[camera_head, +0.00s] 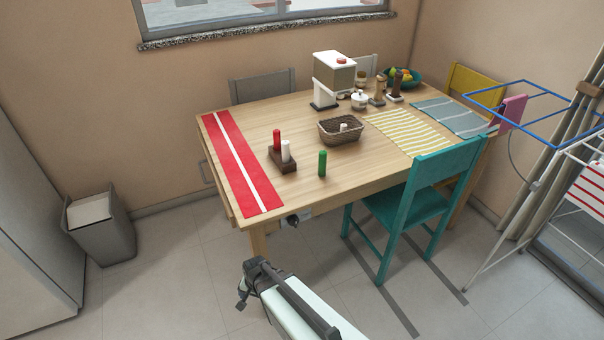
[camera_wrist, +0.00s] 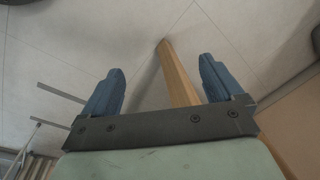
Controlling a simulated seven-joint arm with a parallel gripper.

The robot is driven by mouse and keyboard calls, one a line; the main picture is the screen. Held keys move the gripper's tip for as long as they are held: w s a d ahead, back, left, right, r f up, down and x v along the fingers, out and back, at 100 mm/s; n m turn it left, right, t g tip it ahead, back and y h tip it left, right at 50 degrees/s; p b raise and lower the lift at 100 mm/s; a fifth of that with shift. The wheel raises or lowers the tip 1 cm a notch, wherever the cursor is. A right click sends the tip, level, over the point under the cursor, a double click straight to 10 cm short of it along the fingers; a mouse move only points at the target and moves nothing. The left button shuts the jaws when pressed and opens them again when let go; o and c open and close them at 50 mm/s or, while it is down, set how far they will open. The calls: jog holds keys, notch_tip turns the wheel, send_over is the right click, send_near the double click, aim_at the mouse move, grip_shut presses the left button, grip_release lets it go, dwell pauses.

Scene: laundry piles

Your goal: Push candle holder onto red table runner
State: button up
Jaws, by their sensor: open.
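The candle holder (camera_head: 282,161) is a dark brown block on the table's near left part, with a red candle (camera_head: 277,140) and a white candle (camera_head: 286,150) upright in it. A green candle (camera_head: 322,163) stands apart to its right. The red table runner (camera_head: 226,150), with a white stripe, lies along the table's left end, left of the holder with bare wood between. My gripper (camera_wrist: 161,66) has its blue fingers spread and empty in the wrist view, over the floor near a wooden table leg (camera_wrist: 178,75). In the head view I cannot make out its fingertips.
A wicker basket (camera_head: 341,129) stands right of the holder. A white dispenser (camera_head: 333,75), bottles and a fruit bowl (camera_head: 402,77) stand farther back. A teal chair (camera_head: 420,190) is at the table's near right side. A drying rack (camera_head: 525,105) stands at the right.

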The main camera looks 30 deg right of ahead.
aim_at(287, 162)
jog(key=w+a+r+m+t+y, duration=0.1)
jog(key=w+a+r+m+t, duration=0.25)
jog(key=w+r, duration=0.65)
jog(key=w+a+r+m+t+y, duration=0.1)
jog(key=w+a+r+m+t, duration=0.3)
jog(key=w+r, duration=0.6)
jog(key=w+d+r+m+t, duration=0.1)
jog(key=d+r+m, duration=0.2)
jog(key=d, duration=0.1)
jog(key=w+d+r+m, duration=0.1)
jog(key=d+r+m, duration=0.3)
jog(key=d, duration=0.1)
jog(key=w+d+r+m+t, duration=0.1)
jog(key=d+r+m, duration=0.2)
jog(key=d+m, duration=0.1)
jog(key=shift+d+r+t, duration=0.35)
jog(key=shift+r, duration=0.05)
jog(key=s+d+m+h, duration=0.1)
jog(key=d+m, duration=0.2)
jog(key=d, duration=0.3)
jog(key=s+d+r+m+t+h, duration=0.1)
jog(key=s+d+m, duration=0.1)
jog(key=d, duration=0.5)
jog(key=s+d+r+m+t, duration=0.1)
jog(key=d+m, duration=0.3)
jog(key=d, duration=0.3)
jog(key=shift+s+d+m+h, duration=0.15)
jog(key=shift+s+m+h, duration=0.1)
jog(key=shift+h, duration=0.15)
jog(key=shift+w, duration=0.1)
